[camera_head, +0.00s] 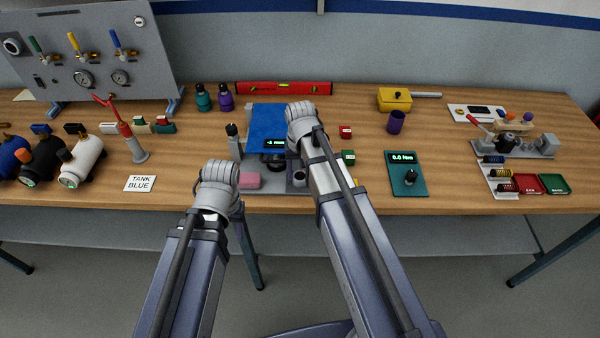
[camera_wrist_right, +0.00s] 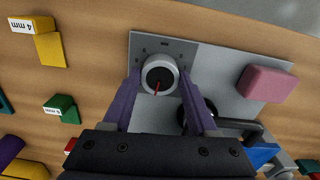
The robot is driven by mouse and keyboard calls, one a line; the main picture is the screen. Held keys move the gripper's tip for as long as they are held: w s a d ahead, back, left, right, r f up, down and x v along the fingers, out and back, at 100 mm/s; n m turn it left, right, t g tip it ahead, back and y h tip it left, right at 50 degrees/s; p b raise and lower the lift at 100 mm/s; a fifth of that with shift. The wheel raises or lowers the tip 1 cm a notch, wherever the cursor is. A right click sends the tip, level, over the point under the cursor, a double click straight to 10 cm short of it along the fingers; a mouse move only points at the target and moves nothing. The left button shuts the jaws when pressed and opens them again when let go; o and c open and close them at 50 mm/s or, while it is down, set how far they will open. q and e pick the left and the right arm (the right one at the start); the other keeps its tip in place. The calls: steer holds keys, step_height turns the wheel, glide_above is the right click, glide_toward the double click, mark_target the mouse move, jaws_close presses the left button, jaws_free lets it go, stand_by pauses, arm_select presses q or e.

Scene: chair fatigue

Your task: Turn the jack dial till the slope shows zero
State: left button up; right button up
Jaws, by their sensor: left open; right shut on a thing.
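The jack dial (camera_wrist_right: 159,74), a pale ring with a dark face and a red pointer, sits on a grey plate (camera_wrist_right: 222,72). My right gripper (camera_wrist_right: 161,80) is shut on it, one purple finger on each side. In the head view its fingers are hidden by my arm. The slope display (camera_head: 274,143) is a small dark screen with green digits, at the front of a blue slab (camera_head: 268,120); it seems to show a small minus value, too small to read surely. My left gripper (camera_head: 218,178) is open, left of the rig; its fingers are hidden.
A pink block (camera_head: 248,180) lies on the plate, also in the right wrist view (camera_wrist_right: 265,82). Red (camera_head: 345,132) and green (camera_head: 348,156) blocks stand right of my right arm. A teal torque meter (camera_head: 406,172) is further right. Wood between meter and right-hand tools is clear.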

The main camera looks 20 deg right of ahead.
mark_target(300, 175)
steer(key=o, duration=1.4)
steer(key=shift+r, duration=0.2)
step_height(300, 175, up, 8)
steer(key=p, duration=0.8)
steer(key=shift+f, duration=0.25)
